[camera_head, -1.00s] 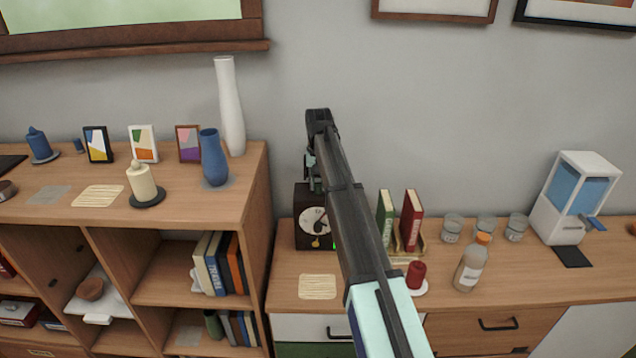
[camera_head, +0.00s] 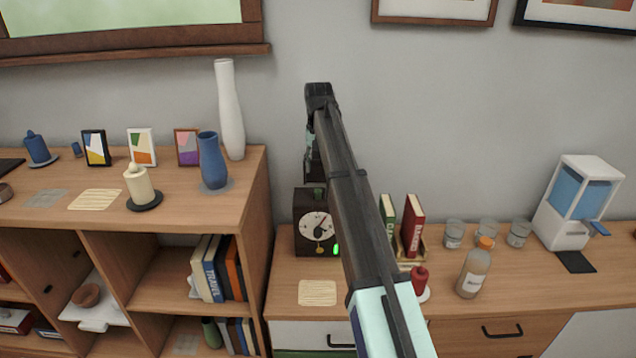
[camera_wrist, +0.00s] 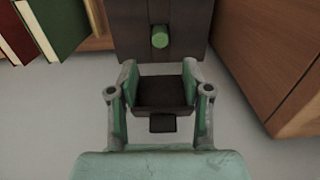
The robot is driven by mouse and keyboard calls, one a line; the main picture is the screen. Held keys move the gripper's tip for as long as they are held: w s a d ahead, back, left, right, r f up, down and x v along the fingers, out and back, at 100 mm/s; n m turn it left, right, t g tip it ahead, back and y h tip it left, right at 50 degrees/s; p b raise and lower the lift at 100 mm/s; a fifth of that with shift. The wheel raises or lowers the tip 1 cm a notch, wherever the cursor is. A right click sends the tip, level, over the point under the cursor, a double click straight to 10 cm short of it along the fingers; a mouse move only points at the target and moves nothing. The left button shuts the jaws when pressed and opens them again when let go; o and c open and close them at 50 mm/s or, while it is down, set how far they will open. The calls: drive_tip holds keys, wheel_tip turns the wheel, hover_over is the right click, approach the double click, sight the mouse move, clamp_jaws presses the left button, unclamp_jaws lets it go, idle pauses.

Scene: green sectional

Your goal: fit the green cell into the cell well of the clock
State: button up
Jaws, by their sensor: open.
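The clock (camera_head: 304,240) is a dark box with a pale round dial, standing on the right-hand cabinet beside the taller shelf. A green light shows at its lower right front. The green cell (camera_head: 318,193) pokes up from the clock's top; in the wrist view its round end (camera_wrist: 160,37) shows in a dark slot of the clock (camera_wrist: 187,30). How deep it sits I cannot tell. My gripper (camera_head: 312,178) is above the clock, apart from the cell. In the wrist view my gripper (camera_wrist: 158,78) has its fingers spread with nothing held between them.
Red and green books (camera_head: 411,225) stand right of the clock, partly behind my arm. A red candle (camera_head: 420,278), a bottle (camera_head: 474,272) and glass jars (camera_head: 454,234) are farther right. The taller shelf (camera_head: 255,190) borders the clock's left. The wall is close behind.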

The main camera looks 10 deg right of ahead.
drive_tip(key=shift+r+b, duration=0.3)
drive_tip(key=shift+r, duration=1.6)
drive_tip(key=s+f+n+g, duration=0.2)
drive_tip(key=s+f+g, duration=0.5)
drive_tip(key=s+f, duration=5.75)
wheel_tip(320, 180, up, 11)
drive_tip(key=p, duration=1)
drive_tip(key=shift+s+f, duration=0.2)
drive_tip(key=shift+s, duration=0.05)
